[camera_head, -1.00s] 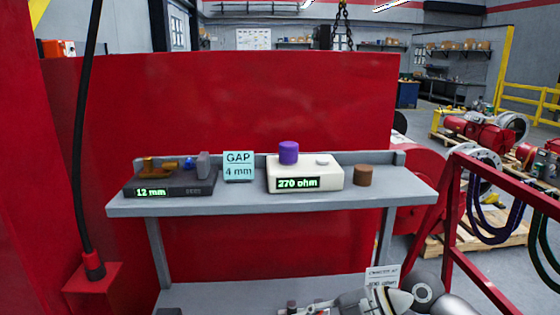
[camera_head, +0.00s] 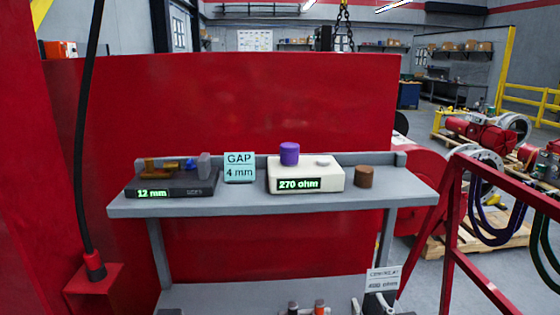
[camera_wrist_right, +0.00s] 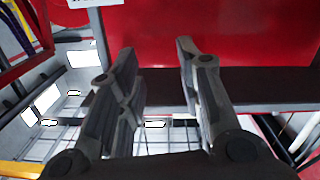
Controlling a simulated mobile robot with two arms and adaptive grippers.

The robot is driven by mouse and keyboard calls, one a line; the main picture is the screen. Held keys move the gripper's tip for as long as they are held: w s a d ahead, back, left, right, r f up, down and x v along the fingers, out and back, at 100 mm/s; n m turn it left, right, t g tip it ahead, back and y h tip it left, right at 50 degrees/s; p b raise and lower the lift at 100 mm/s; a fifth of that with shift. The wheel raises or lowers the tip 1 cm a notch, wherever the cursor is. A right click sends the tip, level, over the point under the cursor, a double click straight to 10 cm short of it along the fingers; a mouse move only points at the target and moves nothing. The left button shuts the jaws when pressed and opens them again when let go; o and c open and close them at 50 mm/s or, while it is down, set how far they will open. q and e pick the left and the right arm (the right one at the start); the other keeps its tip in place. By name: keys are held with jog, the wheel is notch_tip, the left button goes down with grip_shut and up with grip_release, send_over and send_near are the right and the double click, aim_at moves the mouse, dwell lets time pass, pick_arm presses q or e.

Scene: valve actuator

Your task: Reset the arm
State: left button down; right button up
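My right gripper (camera_wrist_right: 157,52) is open and empty in the right wrist view, its two dark grey fingers spread apart. In the head view only a dark part of it (camera_head: 378,304) shows at the bottom edge, below a small grey sign. My left gripper is not in view. On the grey shelf (camera_head: 400,194) are a dark gauge (camera_head: 170,187) reading 12 mm, a "GAP 4 mm" sign (camera_head: 239,168) and a white meter (camera_head: 325,178) reading 270 ohm. A purple cylinder (camera_head: 289,154) stands on the meter and a brown one (camera_head: 364,177) beside it.
A lower grey shelf (camera_head: 225,298) holds small cylinders (camera_head: 319,307), partly cut off. A sign (camera_head: 382,280) there reads 4000 ohm or similar. A red frame (camera_head: 450,215) with hanging hoses stands at the right. A black cable (camera_head: 84,150) hangs at the left.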

jog(key=s+d+f+m+g+h, duration=0.1)
jog(key=s+d+f+g, duration=0.15)
jog(key=s+f, duration=0.3)
jog(key=s+d+f+m+g+h, duration=0.1)
jog(key=s+f+g, duration=0.3)
jog(key=f, duration=0.3)
jog(key=s+a+f+n+g+y, duration=0.1)
jog(key=s+f+g, duration=0.3)
jog(key=s, duration=0.4)
jog(key=s+f+n+g, duration=0.1)
jog(key=s+f+g, duration=0.25)
jog(key=s, duration=0.55)
notch_tip(320, 180, down, 25)
jog(key=g, duration=0.1)
jog(key=s+d+f+g, duration=0.1)
jog(key=s+d+f, duration=0.2)
jog(key=s+f, duration=1.4)
jog(key=shift+s+f+b, duration=0.2)
jog(key=shift+f+b, duration=0.25)
jog(key=shift+f, duration=0.1)
